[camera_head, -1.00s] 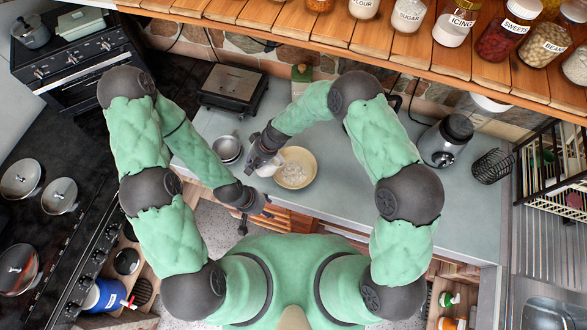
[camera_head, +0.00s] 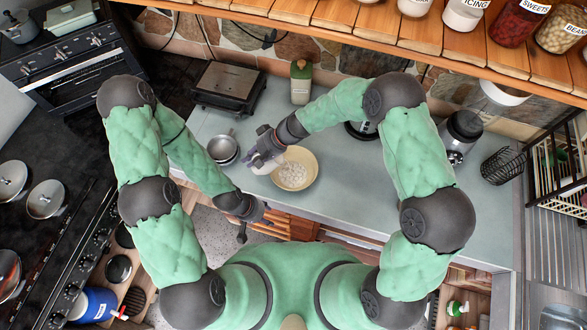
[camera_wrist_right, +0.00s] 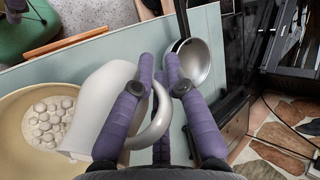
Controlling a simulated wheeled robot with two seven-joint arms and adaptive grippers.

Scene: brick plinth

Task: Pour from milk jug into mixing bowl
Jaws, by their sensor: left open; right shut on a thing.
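The white milk jug (camera_head: 258,164) is beside the left rim of the cream mixing bowl (camera_head: 312,172). My right gripper (camera_head: 264,150) is shut on its handle. In the right wrist view the jug (camera_wrist_right: 102,105) overlaps the near side of the bowl (camera_wrist_right: 12,122), with its curved handle between the purple fingers of my right gripper (camera_wrist_right: 160,78). Its exact tilt and its inside are hard to tell. Several white round pieces (camera_wrist_right: 50,118) lie in the bowl. My left gripper (camera_head: 257,222) is open and empty near the counter's front edge, below the jug and bowl.
A blender (camera_head: 460,135) and a wire basket (camera_head: 502,164) stand at right. The counter (camera_head: 370,190) right of the bowl is clear.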

